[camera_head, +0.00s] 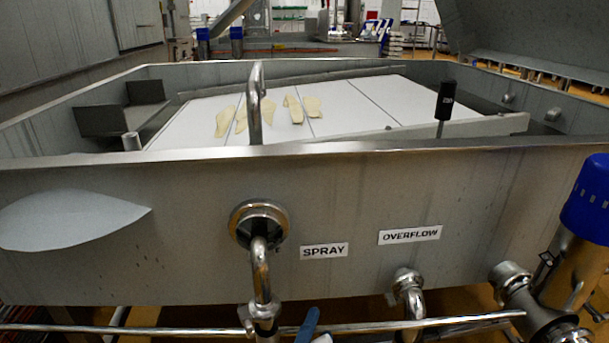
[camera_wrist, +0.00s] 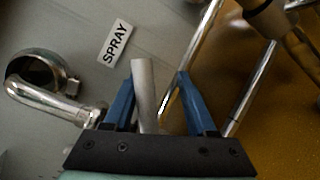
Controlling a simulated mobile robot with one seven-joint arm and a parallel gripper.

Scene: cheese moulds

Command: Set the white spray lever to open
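A pale grey-white lever (camera_wrist: 145,92) stands up between the two blue fingers of my gripper (camera_wrist: 158,80) in the wrist view. It is close to the left finger, and whether it touches cannot be told. A clear gap lies between it and the right finger, so my gripper is open around it. The SPRAY label (camera_wrist: 115,42) is just beyond the fingers, and it also shows on the vat wall in the head view (camera_head: 324,251). A blue fingertip (camera_head: 308,322) shows at the bottom edge there, below the label, with a small whitish piece beside it. The lever's base is hidden.
A steel pipe and elbow (camera_head: 260,270) come out of the vat wall left of the label. An OVERFLOW label (camera_head: 410,234) and its pipe (camera_head: 409,287) are to the right. A horizontal rail (camera_head: 180,330) runs low along the front. A blue-capped valve (camera_head: 586,200) stands far right.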

